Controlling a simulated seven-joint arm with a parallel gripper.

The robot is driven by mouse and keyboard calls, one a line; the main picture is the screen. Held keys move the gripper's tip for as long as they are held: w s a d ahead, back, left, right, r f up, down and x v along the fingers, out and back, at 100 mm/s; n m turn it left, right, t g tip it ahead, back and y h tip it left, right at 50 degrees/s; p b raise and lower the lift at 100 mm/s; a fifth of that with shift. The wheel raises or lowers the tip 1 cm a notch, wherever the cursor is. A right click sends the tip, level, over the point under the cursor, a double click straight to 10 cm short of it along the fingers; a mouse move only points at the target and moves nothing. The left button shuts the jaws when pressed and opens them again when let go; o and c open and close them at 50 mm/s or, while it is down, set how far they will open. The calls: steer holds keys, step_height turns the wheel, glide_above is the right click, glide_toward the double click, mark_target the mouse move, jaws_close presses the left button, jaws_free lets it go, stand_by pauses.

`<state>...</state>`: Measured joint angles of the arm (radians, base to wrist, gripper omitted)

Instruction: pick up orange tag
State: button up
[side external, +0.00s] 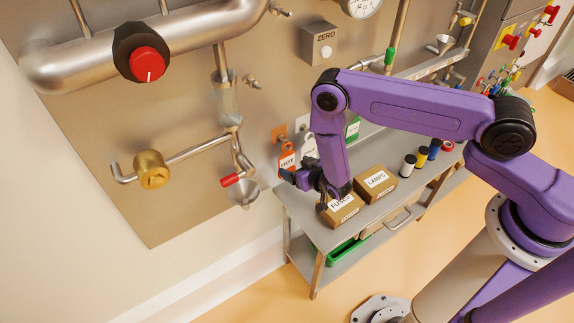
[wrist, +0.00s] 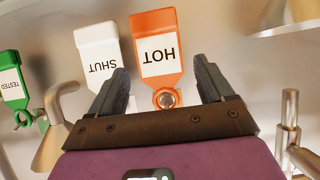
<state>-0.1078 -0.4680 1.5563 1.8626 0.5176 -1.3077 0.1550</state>
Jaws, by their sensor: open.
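The orange tag (wrist: 155,45), marked HOT, shows upside down near the middle of the wrist view, with a round metal peg or ring at its lower end. In the side external view the orange tag (side external: 287,159) hangs at the wall panel, just beyond my gripper. My gripper (wrist: 163,90) is open, and its two fingers point toward the tags. The orange tag appears between the fingertips but is not gripped. The tag's distance from the fingers is hard to judge. My gripper (side external: 300,181) is above the shelf's left end in the side external view.
A white tag (wrist: 99,55) marked SHUT is close beside the orange one, partly behind a finger. A green tag (wrist: 12,82) marked TESTED hangs farther left. FUSES (side external: 341,208) and LAMPS (side external: 376,184) boxes sit on the shelf. A red-handled valve (side external: 232,180) projects nearby.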

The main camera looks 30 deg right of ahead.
mark_target(287, 162)
steer(key=shift+x, duration=2.15)
steer(key=shift+d, duration=0.1)
steer(key=c, duration=0.8)
steer(key=shift+r, duration=0.1)
